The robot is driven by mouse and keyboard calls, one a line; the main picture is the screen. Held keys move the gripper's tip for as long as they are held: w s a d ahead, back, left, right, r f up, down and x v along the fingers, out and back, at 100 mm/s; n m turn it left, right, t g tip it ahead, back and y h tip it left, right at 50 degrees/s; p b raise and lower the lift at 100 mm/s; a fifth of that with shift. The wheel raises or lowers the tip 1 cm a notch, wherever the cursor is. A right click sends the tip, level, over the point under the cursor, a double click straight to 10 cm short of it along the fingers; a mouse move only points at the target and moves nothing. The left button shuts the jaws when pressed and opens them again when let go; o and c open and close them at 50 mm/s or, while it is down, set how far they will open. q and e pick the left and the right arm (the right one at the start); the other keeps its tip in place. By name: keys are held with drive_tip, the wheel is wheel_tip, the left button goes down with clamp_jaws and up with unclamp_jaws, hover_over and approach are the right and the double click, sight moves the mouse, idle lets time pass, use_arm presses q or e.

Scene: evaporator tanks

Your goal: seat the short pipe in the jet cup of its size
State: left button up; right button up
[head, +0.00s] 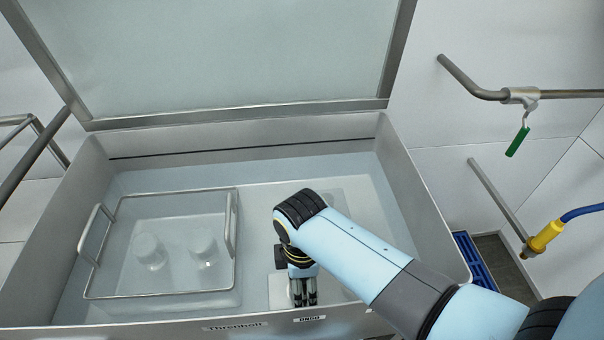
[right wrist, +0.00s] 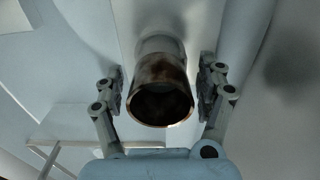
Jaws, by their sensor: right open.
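A short pipe (right wrist: 160,98) with a brown, stained wall and a round open end shows in the right wrist view. Its far end meets a paler grey round part (right wrist: 160,46); I cannot tell whether that is a jet cup or more of the pipe. My right gripper (right wrist: 162,82) is open, with one finger on each side of the pipe and a gap at both sides. In the head view my right gripper (head: 303,298) points down inside the tank near its front wall, and the pipe is hidden there. My left gripper is not in view.
The open tank (head: 412,190) has its lid (head: 230,50) raised. A wire-framed basket (head: 160,295) with two pale round pieces (head: 150,250) (head: 203,245) stands in its left half. A pale block (head: 279,290) lies beside my right gripper. A green-handled valve (head: 518,140) is at the right.

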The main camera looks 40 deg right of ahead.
wheel_tip(320, 180, up, 11)
drive_tip(key=p, duration=0.1)
idle(0.6)
